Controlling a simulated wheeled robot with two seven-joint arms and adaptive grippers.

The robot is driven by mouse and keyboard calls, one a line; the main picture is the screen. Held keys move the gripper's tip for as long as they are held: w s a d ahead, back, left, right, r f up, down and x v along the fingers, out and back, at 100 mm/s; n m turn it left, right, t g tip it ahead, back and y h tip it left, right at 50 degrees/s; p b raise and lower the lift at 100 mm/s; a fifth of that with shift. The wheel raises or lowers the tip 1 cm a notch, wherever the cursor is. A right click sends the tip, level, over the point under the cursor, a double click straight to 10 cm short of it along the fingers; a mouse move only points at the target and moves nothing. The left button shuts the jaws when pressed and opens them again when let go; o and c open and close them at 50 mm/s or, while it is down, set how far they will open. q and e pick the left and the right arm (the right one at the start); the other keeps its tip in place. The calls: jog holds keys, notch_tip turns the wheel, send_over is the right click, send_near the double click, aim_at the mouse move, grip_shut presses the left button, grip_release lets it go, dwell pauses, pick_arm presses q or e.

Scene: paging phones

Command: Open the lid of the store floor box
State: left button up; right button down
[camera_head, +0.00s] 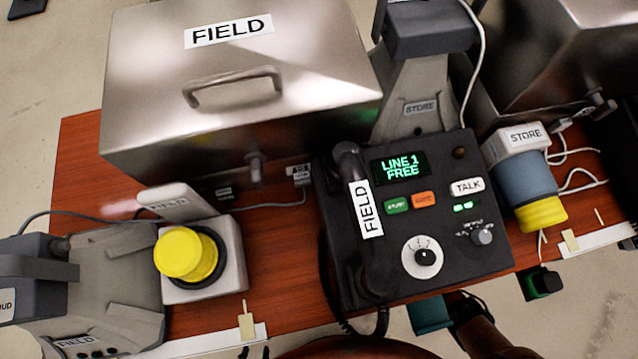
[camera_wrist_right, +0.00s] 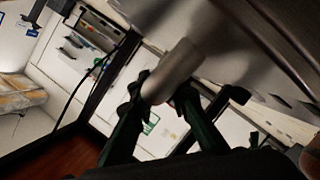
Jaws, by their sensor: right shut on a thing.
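A steel box (camera_head: 590,45) stands at the upper right behind a unit marked STORE, partly cut off by the frame; I cannot read a label on it or see its whole lid. A latch (camera_head: 600,101) shows on its front. In the right wrist view, my right gripper (camera_wrist_right: 160,92) is shut on a rounded metal bar (camera_wrist_right: 174,70), which looks like a handle beside a brushed steel surface (camera_wrist_right: 215,30).
A closed steel box marked FIELD (camera_head: 240,75) stands on the red-brown table (camera_head: 80,160). In front are a black phone console (camera_head: 440,265), a FIELD handset (camera_head: 365,210), a yellow button (camera_head: 185,252) and a blue-and-yellow STORE unit (camera_head: 525,175). Cables run between them.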

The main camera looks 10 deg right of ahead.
jog(key=w+r+m+g, duration=0.1)
jog(key=w+r+m, duration=0.2)
jog(key=w+r, duration=0.3)
jog(key=shift+w+r+g+h, duration=0.4)
jog(key=shift+w, duration=0.4)
jog(key=shift+d, duration=0.1)
